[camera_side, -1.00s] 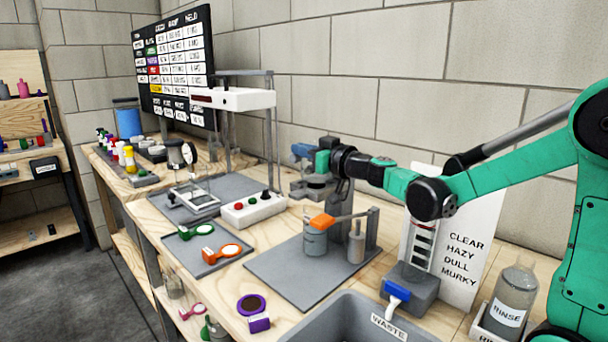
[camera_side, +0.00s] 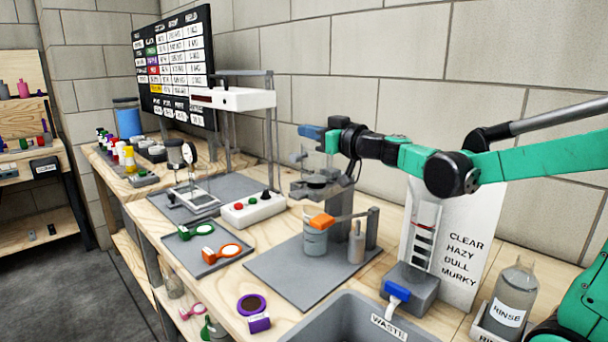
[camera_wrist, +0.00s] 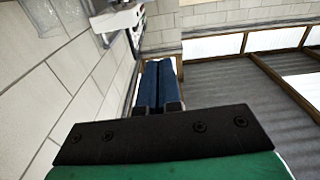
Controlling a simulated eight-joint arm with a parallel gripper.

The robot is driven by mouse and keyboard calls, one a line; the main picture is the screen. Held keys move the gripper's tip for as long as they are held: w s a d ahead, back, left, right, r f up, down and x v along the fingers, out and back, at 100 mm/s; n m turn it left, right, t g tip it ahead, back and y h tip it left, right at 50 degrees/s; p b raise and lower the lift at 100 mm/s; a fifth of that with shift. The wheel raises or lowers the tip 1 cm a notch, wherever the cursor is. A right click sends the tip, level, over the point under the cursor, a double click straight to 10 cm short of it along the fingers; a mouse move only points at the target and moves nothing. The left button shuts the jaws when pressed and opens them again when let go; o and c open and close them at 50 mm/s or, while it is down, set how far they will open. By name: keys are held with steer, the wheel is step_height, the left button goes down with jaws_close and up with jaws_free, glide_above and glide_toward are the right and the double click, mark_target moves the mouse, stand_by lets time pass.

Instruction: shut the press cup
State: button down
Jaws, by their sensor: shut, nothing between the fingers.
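The press stands on a grey base plate (camera_side: 270,268). Its dark round cup part (camera_side: 321,182) sits on a bracket high on the grey column. Thin grey upright pieces rise around it; I cannot tell clearly whether the cup is open or shut. My gripper (camera_side: 304,130) is just above this part, with its blue fingers together and nothing held. They appear apart from the cup. In the wrist view my gripper (camera_wrist: 160,72) shows two blue fingers side by side; the cup is not seen there.
A white control box (camera_side: 253,208) is left, a sight tube stand (camera_side: 412,285) right. The waste bin (camera_side: 345,325) is in front and the wall close behind.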

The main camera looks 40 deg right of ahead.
steer(key=s, duration=0.9)
steer(key=s+a+f+n+g+y, duration=0.2)
steer(key=a+f+g+y, duration=0.3)
steer(key=a+f, duration=0.4)
steer(key=s+f+m+g+h, duration=0.2)
steer(key=s+f+g+h, duration=0.2)
steer(key=f+g, duration=0.2)
steer(key=shift+s+a+f+h, duration=0.2)
steer(key=shift+s+a+h, duration=0.1)
steer(key=shift+a+h, duration=0.1)
